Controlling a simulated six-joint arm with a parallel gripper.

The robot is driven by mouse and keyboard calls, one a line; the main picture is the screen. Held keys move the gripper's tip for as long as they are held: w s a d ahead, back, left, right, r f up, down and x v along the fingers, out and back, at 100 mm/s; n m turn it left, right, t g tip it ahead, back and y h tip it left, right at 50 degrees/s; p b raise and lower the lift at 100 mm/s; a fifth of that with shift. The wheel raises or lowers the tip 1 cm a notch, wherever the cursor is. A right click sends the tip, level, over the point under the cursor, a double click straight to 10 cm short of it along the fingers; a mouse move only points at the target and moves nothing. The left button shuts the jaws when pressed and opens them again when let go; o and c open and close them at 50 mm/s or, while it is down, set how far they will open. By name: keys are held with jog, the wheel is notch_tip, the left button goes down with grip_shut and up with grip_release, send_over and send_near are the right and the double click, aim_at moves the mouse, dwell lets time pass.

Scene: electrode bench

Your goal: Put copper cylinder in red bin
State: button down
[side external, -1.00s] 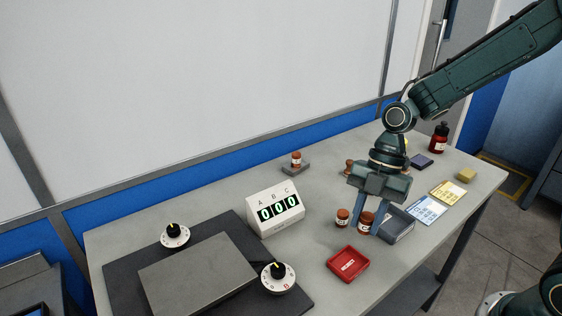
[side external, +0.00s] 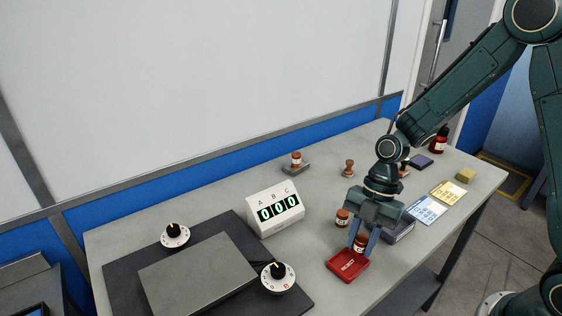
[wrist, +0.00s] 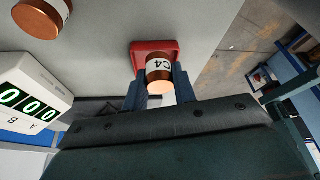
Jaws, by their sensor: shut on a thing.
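My gripper (side external: 361,243) is shut on a copper cylinder (side external: 360,243) with a white label band. The red bin (side external: 342,270) is a shallow red tray near the table's front edge. The held cylinder is over the back right part of the bin; I cannot tell whether it touches the floor of the bin. The red bin also shows behind the cylinder in the wrist view (wrist: 142,46).
A grey tray (side external: 402,234) is right of my gripper. A counter display (side external: 275,208) and dials (side external: 279,278) stand to the left.

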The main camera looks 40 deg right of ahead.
jog(key=shift+f, duration=0.55)
jog(key=c, duration=1.1)
grip_release()
jog(key=shift+r, duration=0.1)
jog(key=shift+r, duration=0.5)
jog(key=v, duration=1.2)
